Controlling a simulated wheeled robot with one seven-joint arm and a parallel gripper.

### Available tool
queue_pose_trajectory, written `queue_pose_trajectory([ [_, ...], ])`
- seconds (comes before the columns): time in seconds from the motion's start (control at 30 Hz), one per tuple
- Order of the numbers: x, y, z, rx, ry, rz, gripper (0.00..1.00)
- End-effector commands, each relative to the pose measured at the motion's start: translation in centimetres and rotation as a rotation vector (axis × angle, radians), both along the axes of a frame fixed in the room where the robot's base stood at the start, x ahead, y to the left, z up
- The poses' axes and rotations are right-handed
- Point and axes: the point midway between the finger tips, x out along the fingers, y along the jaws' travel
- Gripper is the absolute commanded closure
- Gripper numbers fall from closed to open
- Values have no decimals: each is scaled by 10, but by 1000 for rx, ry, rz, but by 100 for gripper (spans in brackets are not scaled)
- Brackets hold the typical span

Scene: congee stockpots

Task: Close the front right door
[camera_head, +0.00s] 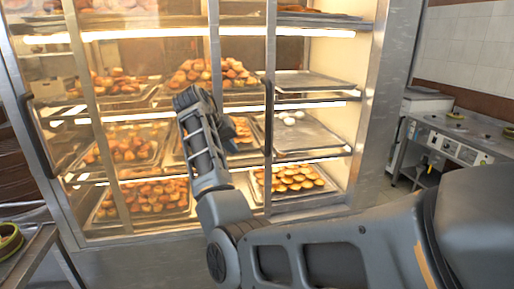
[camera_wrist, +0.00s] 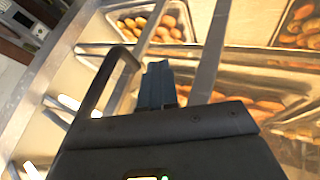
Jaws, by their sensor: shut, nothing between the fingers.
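The lit display cabinet (camera_head: 222,20) has framed glass sliding doors. The front right door (camera_head: 270,60) has an upright edge frame with a dark handle (camera_head: 268,118). To the right of this edge, the shelves look uncovered, so the door stands open to the left. My gripper (camera_head: 187,98) is in front of the cabinet, left of that handle. In the wrist view, the fingers (camera_wrist: 158,85) are together and empty, with a dark bar handle (camera_wrist: 101,86) to their left and a gap between. Whether the fingers touch the glass or frame cannot be told.
A second dark handle (camera_head: 36,138) is at the cabinet's left edge. A steel counter with controls (camera_head: 455,140) stands at the right. A table edge (camera_head: 28,255) is at the lower left.

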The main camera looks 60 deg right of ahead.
Motion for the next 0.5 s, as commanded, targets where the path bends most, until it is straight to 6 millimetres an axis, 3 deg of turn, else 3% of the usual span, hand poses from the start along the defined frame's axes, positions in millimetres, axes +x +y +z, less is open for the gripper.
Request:
queue_pose_trajectory([
  [0.03,3,-2,19,19,-4,-28,100],
  [0.2,3,-4,50,67,0,-90,100],
  [0.33,2,-5,54,81,3,-106,100],
  [0.5,-2,-16,38,82,6,-108,100],
])
